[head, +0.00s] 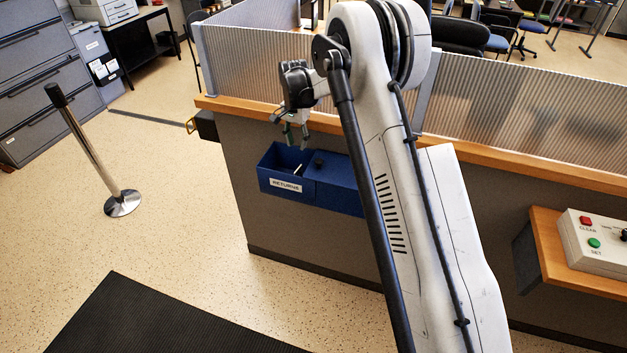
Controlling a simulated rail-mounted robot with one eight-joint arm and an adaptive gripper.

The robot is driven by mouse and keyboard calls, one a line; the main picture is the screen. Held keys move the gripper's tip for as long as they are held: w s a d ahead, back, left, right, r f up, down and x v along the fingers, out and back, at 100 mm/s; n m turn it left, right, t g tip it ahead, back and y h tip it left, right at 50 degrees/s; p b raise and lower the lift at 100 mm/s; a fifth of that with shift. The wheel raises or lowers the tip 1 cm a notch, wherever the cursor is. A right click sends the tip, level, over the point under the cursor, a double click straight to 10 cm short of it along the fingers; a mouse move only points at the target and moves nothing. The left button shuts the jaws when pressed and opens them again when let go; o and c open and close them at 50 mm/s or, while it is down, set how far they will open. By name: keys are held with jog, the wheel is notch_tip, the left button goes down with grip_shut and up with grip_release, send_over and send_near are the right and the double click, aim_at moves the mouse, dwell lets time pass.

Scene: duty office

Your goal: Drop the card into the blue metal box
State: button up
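The blue metal box (335,186), labelled RETURNS, is fixed to the grey side of the counter. Its left part is an open compartment; its right part has a flat blue top with a small dark knob. A small white thin piece (298,170) shows inside the open compartment, tilted; it looks like the card, but it is too small to be sure. My gripper (297,138) points down just above the open compartment. Its two greenish fingertips are apart, with nothing visible between them. Part of the box's right end is hidden behind my arm.
The counter's wooden ledge (235,105) and ribbed screen (255,65) stand close behind my gripper. A post (92,150) stands on open floor at left. A button box (598,240) sits on a wooden shelf at right. A black mat (150,325) lies in front.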

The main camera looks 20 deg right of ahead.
notch_tip(320, 180, up, 9)
jog(key=shift+f, duration=0.2)
dwell(0.4)
jog(key=s+r+n+t+b, duration=0.2)
jog(key=s+r+b, duration=0.3)
jog(key=s, duration=0.7)
jog(key=s+r+n+t+b, duration=0.25)
jog(key=s+r, duration=0.45)
jog(key=s, duration=0.5)
jog(key=s+f+n+t+b, duration=0.1)
jog(key=s+f, duration=0.4)
jog(key=s, duration=0.6)
jog(key=s+f+n+t+b, duration=0.1)
jog(key=s+f+n+b, duration=0.2)
jog(key=s+f, duration=0.3)
jog(key=s+b, duration=0.1)
jog(key=s, duration=0.4)
jog(key=shift+t, duration=0.35)
jog(key=shift+s+f, duration=0.1)
